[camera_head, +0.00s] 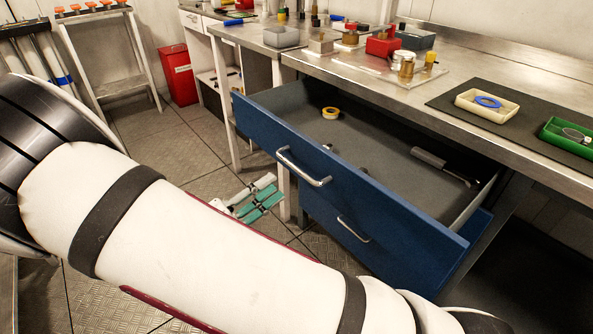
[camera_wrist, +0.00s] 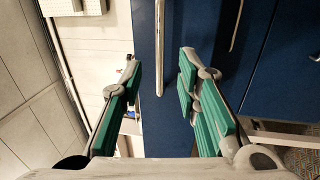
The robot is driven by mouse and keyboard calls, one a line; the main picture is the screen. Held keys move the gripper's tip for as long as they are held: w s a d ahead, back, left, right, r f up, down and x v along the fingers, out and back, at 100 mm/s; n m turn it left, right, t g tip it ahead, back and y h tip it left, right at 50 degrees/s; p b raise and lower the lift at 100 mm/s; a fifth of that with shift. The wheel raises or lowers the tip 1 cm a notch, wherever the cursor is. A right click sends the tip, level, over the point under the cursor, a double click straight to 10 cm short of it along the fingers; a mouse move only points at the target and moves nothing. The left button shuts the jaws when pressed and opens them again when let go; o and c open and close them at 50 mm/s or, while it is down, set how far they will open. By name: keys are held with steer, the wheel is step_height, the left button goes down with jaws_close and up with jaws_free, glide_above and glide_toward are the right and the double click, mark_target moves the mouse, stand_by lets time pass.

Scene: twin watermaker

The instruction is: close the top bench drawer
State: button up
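The top bench drawer (camera_head: 345,180) is pulled well out from under the bench, its blue front facing lower left with a silver bar handle (camera_head: 303,167). In the wrist view the top drawer's handle (camera_wrist: 159,50) lines up with the gap between my fingers. My gripper (camera_head: 258,198) shows in the head view left of the drawer front, apart from the handle. Its two green-padded fingers also show in the wrist view (camera_wrist: 160,75), spread apart with nothing held. My white arm hides part of the floor in the head view.
A lower drawer handle (camera_head: 354,229) sits below the top drawer. Inside the open drawer lie a yellow ring (camera_head: 331,113) and a grey tool (camera_head: 440,165). The benchtop holds a red box (camera_head: 383,45), bottles and a dark mat (camera_head: 520,115). Floor left of the drawer is fairly clear.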

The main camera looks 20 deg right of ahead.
mark_target(297, 167)
steer(key=b+x, duration=0.1)
steer(key=x, duration=0.7)
steer(key=shift+d, duration=0.1)
jaws_close()
